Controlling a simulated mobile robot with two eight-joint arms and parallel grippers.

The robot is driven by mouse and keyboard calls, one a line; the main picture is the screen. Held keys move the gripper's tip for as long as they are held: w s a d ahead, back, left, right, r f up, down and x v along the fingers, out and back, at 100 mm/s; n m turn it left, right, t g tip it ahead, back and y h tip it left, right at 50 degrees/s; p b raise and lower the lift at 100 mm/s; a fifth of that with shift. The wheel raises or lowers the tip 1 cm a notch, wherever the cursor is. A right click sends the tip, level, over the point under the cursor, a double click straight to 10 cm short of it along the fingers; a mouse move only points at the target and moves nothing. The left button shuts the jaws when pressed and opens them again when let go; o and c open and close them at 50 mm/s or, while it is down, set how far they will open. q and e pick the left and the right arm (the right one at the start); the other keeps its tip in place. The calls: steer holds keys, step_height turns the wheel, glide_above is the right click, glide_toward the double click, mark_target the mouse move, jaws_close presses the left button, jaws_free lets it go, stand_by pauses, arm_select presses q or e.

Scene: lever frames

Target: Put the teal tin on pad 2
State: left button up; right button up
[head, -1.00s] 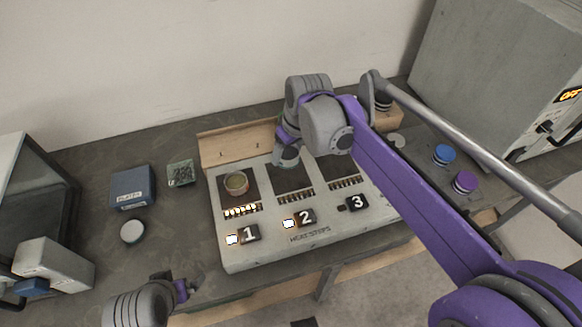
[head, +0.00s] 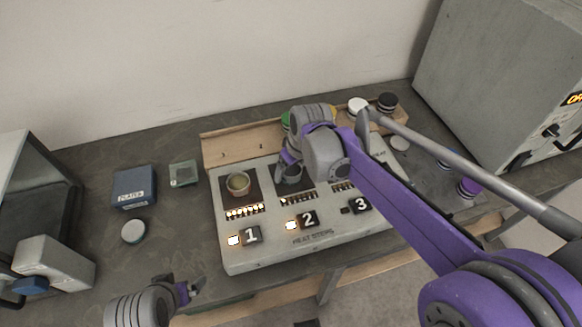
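The teal tin (head: 291,178), grey-teal and partly hidden by the fingers, is at my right gripper (head: 288,165). The gripper appears shut on it from above, over the dark square of pad 2 (head: 304,182). The tin looks low at the pad; I cannot tell whether its base touches. The sign 2 (head: 308,219) stands in front of that pad. An open tin with a reddish side (head: 238,184) stands on pad 1 (head: 227,200). My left gripper (head: 186,285) is empty and looks open, low at the front left.
The white hotplate unit (head: 240,258) fills the middle. A wooden rack (head: 225,150) with several lidded jars stands behind it. A blue box (head: 133,187), a small green-rimmed tray (head: 184,174) and a white-topped round item (head: 134,231) lie left. A large grey cabinet (head: 480,80) stands right.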

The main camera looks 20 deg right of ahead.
steer(key=shift+o, duration=0.6)
arm_select(q)
steer(key=shift+r, duration=0.15)
arm_select(e)
steer(key=shift+r, duration=0.2)
arm_select(q)
steer(key=shift+w+r+p, duration=0.15)
steer(key=shift+r+p, duration=0.5)
steer(key=shift+p, duration=0.1)
arm_select(e)
steer(key=v, duration=1.2)
steer(key=shift+w, duration=0.1)
